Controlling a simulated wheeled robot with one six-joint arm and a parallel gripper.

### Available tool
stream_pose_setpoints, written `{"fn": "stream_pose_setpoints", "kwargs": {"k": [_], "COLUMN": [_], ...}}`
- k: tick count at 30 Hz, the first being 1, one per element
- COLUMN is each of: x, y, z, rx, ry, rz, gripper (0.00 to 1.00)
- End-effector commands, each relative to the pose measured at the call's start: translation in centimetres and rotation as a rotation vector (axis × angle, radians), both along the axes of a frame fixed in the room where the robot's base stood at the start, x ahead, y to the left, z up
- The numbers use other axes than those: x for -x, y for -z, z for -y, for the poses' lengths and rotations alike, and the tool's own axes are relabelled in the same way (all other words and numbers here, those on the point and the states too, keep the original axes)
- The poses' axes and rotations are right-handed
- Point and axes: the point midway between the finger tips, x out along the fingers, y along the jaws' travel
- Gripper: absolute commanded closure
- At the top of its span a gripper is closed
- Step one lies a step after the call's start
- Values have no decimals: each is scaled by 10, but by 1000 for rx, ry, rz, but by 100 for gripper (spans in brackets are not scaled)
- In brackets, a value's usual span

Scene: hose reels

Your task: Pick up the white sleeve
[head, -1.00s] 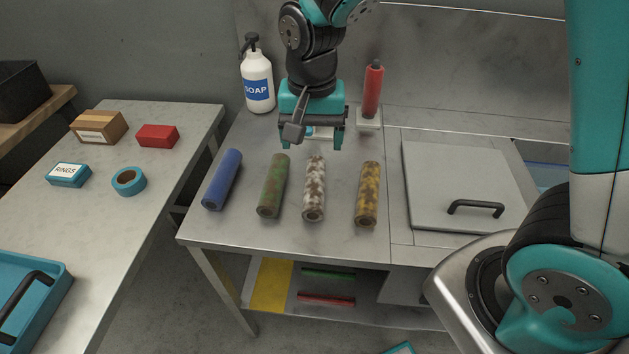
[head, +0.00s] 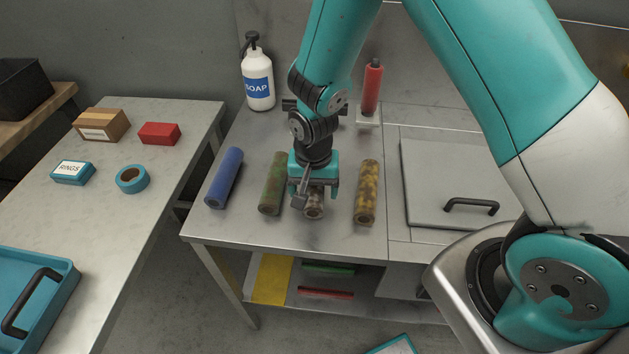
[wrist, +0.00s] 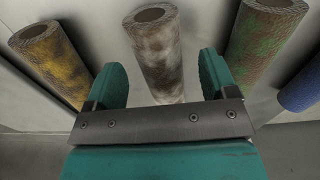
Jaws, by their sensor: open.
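The white sleeve (head: 314,211) is a hollow tube, white with brown dirt patches, lying on the metal table. In the head view my gripper (head: 314,200) is over it and hides most of it; only its near end shows. In the wrist view the white sleeve (wrist: 158,55) runs between the two open teal fingers of my gripper (wrist: 165,80), with space on both sides. I cannot tell how far the fingertips are above the table.
A green-brown sleeve (head: 271,185) lies close on the left and a yellow-brown sleeve (head: 367,192) on the right. A blue sleeve (head: 224,178) is farther left. A soap bottle (head: 258,80) and a red cylinder (head: 372,88) stand behind. A lid with a black handle (head: 470,205) is at right.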

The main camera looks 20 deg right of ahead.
Motion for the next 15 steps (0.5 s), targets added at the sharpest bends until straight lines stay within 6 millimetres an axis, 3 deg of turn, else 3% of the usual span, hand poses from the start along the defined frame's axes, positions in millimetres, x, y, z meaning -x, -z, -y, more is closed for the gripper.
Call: {"fn": "stream_pose_setpoints", "kwargs": {"k": [6, 14, 15], "x": [0, -1, -1], "y": [23, 26, 26], "z": [1, 1, 1], "rx": [0, 0, 0], "ry": [0, 0, 0], "rz": [-1, 1, 1], "gripper": [21, 21, 30]}}
